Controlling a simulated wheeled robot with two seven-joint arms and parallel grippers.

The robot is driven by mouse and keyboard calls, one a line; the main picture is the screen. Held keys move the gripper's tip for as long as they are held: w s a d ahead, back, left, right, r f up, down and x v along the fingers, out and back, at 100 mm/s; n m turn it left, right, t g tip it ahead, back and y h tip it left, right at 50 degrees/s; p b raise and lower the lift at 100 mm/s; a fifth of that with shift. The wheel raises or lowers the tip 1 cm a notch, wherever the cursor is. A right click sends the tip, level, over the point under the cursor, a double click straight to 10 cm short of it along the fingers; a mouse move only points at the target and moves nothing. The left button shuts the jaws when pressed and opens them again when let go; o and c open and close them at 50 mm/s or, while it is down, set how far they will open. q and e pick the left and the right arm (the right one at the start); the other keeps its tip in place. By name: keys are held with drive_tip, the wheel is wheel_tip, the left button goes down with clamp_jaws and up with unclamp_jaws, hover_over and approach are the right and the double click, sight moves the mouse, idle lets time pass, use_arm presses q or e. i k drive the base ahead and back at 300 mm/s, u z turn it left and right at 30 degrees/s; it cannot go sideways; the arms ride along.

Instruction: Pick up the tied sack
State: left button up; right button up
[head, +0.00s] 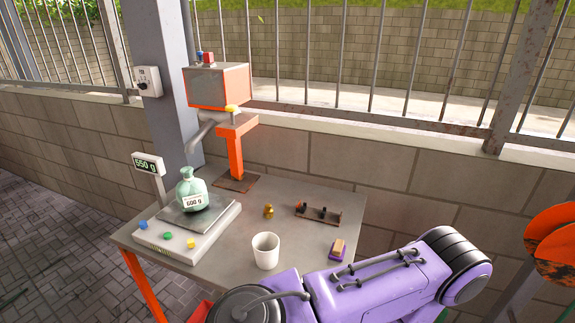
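The tied sack (191,190) is pale green with a narrow gathered neck and a white label reading "600 g". It stands upright on the dark plate of a scale (186,238) at the left of the table. The scale's raised display (148,164) reads "550 g". One purple arm of mine crosses the lower right of the head view. Neither gripper shows, and nothing is seen touching the sack.
An orange dispenser (217,86) with a grey spout stands behind the sack. A white cup (265,251), a small brass piece (268,211), a rack (317,214) and a purple-and-tan block (338,249) sit on the grey table (240,222). A block wall stands behind.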

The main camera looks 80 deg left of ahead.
sight(192, 196)
drive_tip(key=z, duration=0.7)
drive_tip(key=k, duration=2.35)
drive_tip(key=u, duration=1.3)
